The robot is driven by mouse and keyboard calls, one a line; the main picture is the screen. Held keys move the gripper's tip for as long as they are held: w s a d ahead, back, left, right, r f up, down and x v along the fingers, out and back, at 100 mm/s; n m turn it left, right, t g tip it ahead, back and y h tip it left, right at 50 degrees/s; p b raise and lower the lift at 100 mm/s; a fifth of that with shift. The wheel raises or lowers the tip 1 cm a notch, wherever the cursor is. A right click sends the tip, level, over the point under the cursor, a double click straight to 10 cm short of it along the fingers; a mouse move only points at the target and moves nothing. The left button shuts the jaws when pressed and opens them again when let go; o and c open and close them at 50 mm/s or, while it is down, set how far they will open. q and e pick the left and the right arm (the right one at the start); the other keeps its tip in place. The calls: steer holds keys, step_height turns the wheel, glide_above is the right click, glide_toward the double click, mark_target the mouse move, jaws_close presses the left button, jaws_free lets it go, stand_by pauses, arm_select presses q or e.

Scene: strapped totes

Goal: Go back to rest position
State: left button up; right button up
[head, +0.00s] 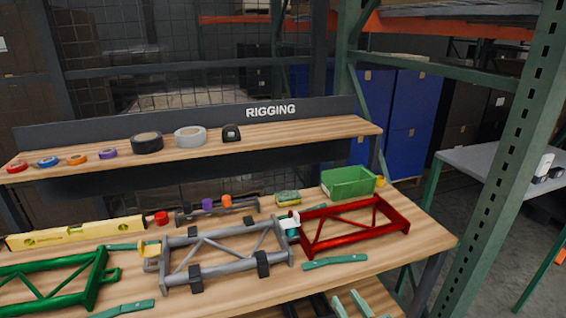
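My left gripper is not in view. On the bench, a grey frame (222,270) with black clamps lies between a green frame (50,285) at left and a red frame (352,228) at right. Neither gripper is seen touching any of them.
Teal strips (335,262) lie near the bench's front edge. A yellow level (75,235), a dark rack (217,210) and a green bin (348,182) stand farther back. Tape rolls (147,142) sit on the raised shelf. A green post (515,150) rises at right.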

steer(key=s+d+f+n+g+h, duration=0.1)
steer(key=s+d+f+n+g, duration=0.2)
steer(key=f+n, duration=0.6)
steer(key=s+d+f+n+g+h, duration=0.1)
steer(key=s+f+n+g, duration=0.1)
steer(key=s+f+n, duration=0.55)
steer(key=s+d+f+n+g+h, duration=0.1)
steer(key=s+d+f+n+g, duration=0.15)
steer(key=f+n, duration=0.8)
steer(key=s+d+f+n+g+h, duration=0.1)
steer(key=s+d+f+n+g, duration=0.15)
steer(key=s+f, duration=0.55)
steer(key=s+d+f+n+g+h, duration=0.1)
steer(key=s+f+n+g, duration=0.25)
steer(key=s+f, duration=0.5)
steer(key=s+d+f+n+g, duration=0.1)
steer(key=s+n+g, duration=0.2)
steer(key=s, duration=1.8)
steer(key=shift+h, duration=0.3)
steer(key=shift+f+g, duration=0.1)
steer(key=shift+g, duration=0.15)
